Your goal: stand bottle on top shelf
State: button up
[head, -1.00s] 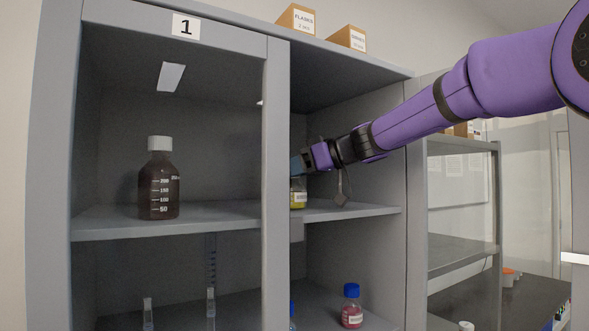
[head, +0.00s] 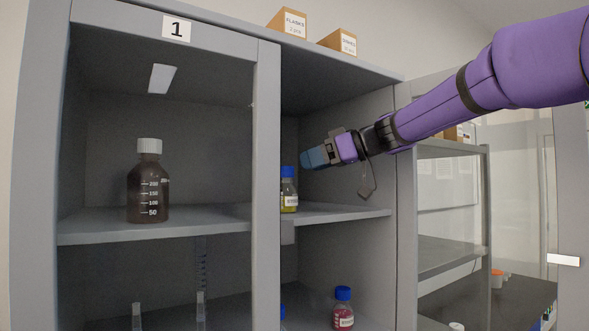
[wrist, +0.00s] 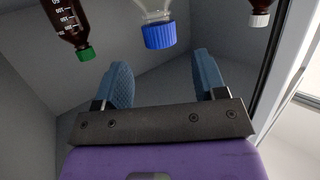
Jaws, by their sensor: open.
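A small bottle with a blue cap and yellow contents (head: 289,198) stands upright on the upper shelf (head: 340,214) of the cabinet's right-hand section, partly hidden by the middle post. My gripper (head: 308,159) is just above and right of its cap in the head view, fingers pointing left. In the wrist view, my gripper (wrist: 161,62) has its two blue fingers spread with nothing between them. The blue cap (wrist: 159,36) shows just beyond the fingertips, apart from them.
A dark bottle with a white cap (head: 148,190) stands on the left section's shelf. The wrist view shows a green-capped brown bottle (wrist: 68,25). A blue-capped red bottle (head: 343,308) stands lower down. The middle post (head: 266,180) is close left of my gripper.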

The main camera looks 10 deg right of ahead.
jog(key=s+d+r+m+t+h, duration=0.55)
jog(key=d+t, duration=0.25)
jog(key=t, duration=0.2)
jog(key=s+d+f+m+g+h, duration=0.2)
jog(key=s+d+f+m+h, duration=0.35)
jog(key=f+h, duration=0.3)
jog(key=s+a+f+g+y, duration=0.1)
jog(key=s+f+g, duration=0.4)
jog(key=s+f, duration=0.5)
jog(key=s+a+f+g, duration=0.3)
jog(key=s+f+g, duration=0.2)
jog(key=s+f, duration=0.5)
notch_tip(320, 180, down, 3)
jog(key=shift+s+a+g+y, duration=0.25)
jog(key=shift+g+y, duration=0.15)
